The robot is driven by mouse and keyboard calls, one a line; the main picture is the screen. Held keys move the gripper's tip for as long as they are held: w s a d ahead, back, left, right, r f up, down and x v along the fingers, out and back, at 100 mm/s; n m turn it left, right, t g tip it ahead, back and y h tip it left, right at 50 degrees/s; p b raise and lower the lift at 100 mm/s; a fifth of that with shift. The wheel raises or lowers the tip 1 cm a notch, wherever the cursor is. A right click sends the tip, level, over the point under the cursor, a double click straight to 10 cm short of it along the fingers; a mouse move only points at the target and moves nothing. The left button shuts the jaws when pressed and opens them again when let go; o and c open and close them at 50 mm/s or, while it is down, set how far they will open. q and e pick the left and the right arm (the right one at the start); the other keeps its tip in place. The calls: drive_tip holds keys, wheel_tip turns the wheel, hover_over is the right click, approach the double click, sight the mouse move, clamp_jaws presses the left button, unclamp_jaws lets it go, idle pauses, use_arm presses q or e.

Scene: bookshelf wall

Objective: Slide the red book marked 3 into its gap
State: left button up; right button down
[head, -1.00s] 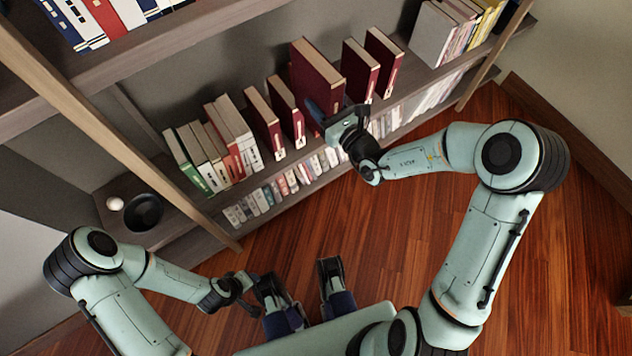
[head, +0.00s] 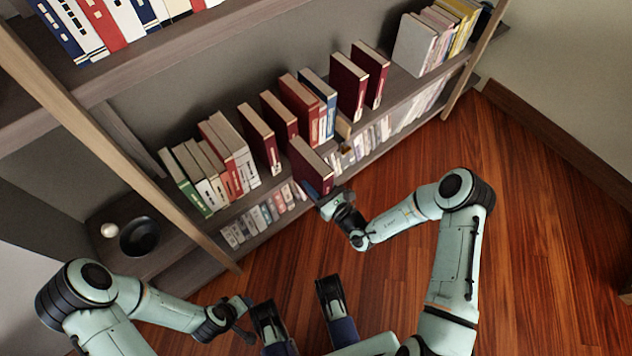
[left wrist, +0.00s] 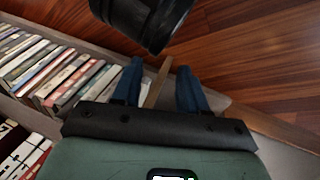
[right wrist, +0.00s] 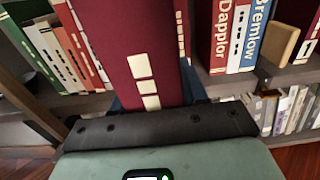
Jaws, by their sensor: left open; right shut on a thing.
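The dark red book (head: 310,165) is in my right gripper (head: 322,192), in front of the shelf row and clear of the other books. In the right wrist view the book (right wrist: 125,40) stands with its spine towards me, showing several pale marks; I cannot read a 3. The gripper (right wrist: 155,105) is shut on it. Other dark red books (head: 258,138) stand on the shelf (head: 222,208), with narrow spaces between some. I cannot tell which space is its gap. My left gripper (head: 238,318) is low, away from the shelf; its fingers (left wrist: 160,88) are apart and empty.
Right of the held book stand a red book marked Dapplor (right wrist: 218,35), a white one and a blue one marked Bremlow (right wrist: 252,35). A small wooden block (right wrist: 279,43) is beside them. Smaller books fill the shelf below. A slanted post (head: 105,140) crosses on the left.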

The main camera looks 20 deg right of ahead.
sight(305, 173)
drive_tip(key=shift+r, duration=0.15)
drive_tip(key=w, duration=0.1)
drive_tip(key=w+a+f, duration=0.1)
drive_tip(key=w, duration=0.1)
drive_tip(key=shift+w+a+f+b, duration=0.15)
drive_tip(key=shift+w+f+b, duration=0.1)
drive_tip(key=shift+b, duration=0.15)
use_arm(q)
drive_tip(key=shift+w+a+f+t, duration=0.15)
drive_tip(key=shift+w+a+f, duration=0.15)
drive_tip(key=shift+w, duration=0.15)
drive_tip(key=shift+w+a+f+t, duration=0.15)
drive_tip(key=shift+w+f, duration=0.15)
drive_tip(key=shift+w, duration=0.15)
use_arm(e)
drive_tip(key=shift+w+a+f, duration=0.1)
drive_tip(key=shift+w+a, duration=0.1)
drive_tip(key=shift+w, duration=0.35)
drive_tip(key=p, duration=0.4)
drive_tip(key=shift+w, duration=0.2)
use_arm(q)
drive_tip(key=s+d+r+g, duration=0.2)
drive_tip(key=s+d+r, duration=0.1)
drive_tip(key=s+r, duration=0.2)
drive_tip(key=shift+s+d+r+h, duration=0.3)
drive_tip(key=shift+s+h, duration=0.1)
drive_tip(key=shift+s, duration=0.8)
